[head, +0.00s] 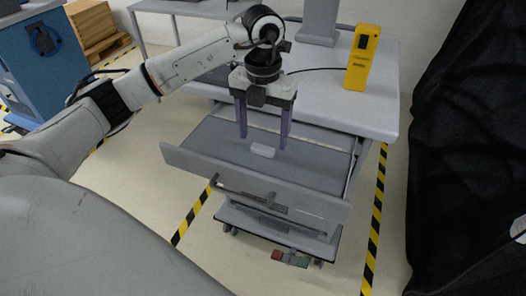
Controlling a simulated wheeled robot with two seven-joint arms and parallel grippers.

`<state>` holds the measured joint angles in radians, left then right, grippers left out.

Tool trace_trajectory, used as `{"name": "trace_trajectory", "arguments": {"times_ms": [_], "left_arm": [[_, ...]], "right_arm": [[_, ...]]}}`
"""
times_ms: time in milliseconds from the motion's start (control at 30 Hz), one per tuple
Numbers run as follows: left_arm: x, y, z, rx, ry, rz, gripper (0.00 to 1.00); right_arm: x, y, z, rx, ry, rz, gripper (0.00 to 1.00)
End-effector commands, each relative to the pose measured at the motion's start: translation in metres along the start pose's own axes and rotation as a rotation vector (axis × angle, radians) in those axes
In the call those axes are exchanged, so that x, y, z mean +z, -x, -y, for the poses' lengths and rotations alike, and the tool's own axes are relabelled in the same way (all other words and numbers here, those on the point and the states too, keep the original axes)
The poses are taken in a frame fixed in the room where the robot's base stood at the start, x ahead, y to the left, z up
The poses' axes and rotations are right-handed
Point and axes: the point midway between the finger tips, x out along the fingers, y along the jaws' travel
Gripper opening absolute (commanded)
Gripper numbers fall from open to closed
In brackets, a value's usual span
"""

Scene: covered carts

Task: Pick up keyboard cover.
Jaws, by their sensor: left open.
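A small pale grey block (263,151) lies on the flat grey surface of the cart's pulled-out drawer (205,150). It may be part of the keyboard cover; I cannot tell a separate cover from the drawer surface. My left gripper (262,142) points down over the drawer with its two purple fingers apart. The fingertips are on either side of the block, close to it. Nothing is held between them. Whether the fingertips touch the surface is unclear.
The grey cart top (335,100) stands behind the drawer, with a yellow device (362,58) and a monitor stand (320,22) on it. A black curtain (465,140) hangs at the right. A blue cabinet (40,60) stands far left.

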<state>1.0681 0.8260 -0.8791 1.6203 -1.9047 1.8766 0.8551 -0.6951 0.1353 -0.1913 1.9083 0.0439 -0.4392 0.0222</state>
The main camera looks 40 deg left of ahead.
Motion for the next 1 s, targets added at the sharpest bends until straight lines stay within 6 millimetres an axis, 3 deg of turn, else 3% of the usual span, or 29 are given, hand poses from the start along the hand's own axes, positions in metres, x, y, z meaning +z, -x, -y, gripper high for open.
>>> {"name": "trace_trajectory", "arguments": {"times_ms": [200,500,800,1000], "left_arm": [[0.001,-0.031,-0.003,0.002,0.0,-0.003,0.69],[0.002,-0.037,-0.002,0.0,-0.001,-0.001,0.69],[0.002,-0.036,-0.002,0.0,-0.001,0.0,0.2],[0.002,-0.036,-0.002,0.0,0.0,0.0,0.18]], "right_arm": [[-0.009,0.002,0.0,0.0,0.001,-0.013,0.31],[-0.013,0.001,-0.001,0.001,0.003,-0.02,0.31],[-0.012,0.001,-0.001,0.002,0.003,-0.017,0.31],[-0.01,0.002,-0.001,0.001,0.002,-0.013,0.31]]}}
